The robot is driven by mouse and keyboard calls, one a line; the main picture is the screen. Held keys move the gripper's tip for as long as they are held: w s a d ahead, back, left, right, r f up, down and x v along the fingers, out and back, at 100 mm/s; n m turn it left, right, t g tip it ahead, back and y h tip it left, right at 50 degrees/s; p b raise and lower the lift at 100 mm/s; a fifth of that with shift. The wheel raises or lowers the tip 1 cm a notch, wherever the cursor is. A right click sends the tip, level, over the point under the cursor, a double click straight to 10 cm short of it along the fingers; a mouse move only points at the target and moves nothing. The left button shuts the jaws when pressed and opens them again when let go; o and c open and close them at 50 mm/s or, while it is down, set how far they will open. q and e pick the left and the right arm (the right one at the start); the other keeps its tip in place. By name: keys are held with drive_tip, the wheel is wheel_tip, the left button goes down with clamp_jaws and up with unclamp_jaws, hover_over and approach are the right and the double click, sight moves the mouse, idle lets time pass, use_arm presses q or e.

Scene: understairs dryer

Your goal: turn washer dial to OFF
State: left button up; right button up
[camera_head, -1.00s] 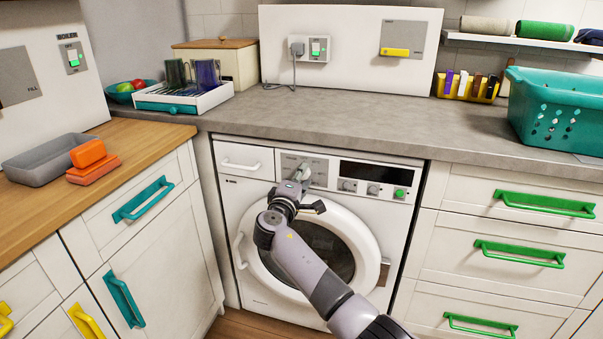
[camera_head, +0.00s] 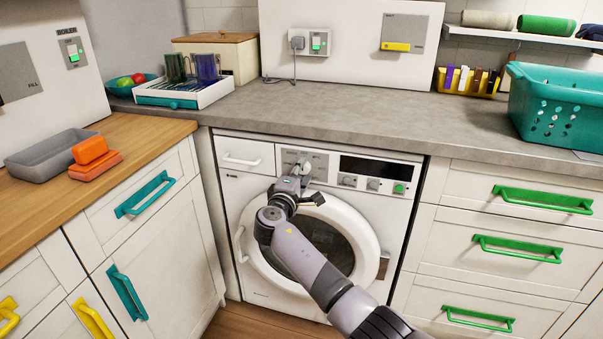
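The white washer (camera_head: 247,188) stands under the grey counter, its round door closed. Its control panel has a dial (camera_head: 301,168) at the left, two small knobs, a dark display (camera_head: 375,170) and a green button (camera_head: 399,188). My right gripper (camera_head: 301,179) is at the panel right in front of the dial and hides part of it. I cannot tell whether its fingers touch or grip the dial, or which mark the dial points to. My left gripper is not in view.
Drawers with green handles (camera_head: 543,200) stand right of the washer. Cupboards with teal handles (camera_head: 145,196) stand left. The counter (camera_head: 340,112) above is clear in the middle, with a dish rack (camera_head: 187,95) left and a teal basket (camera_head: 556,105) right.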

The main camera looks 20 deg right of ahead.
drive_tip(key=shift+o, duration=1.3)
drive_tip(key=v, duration=1.2)
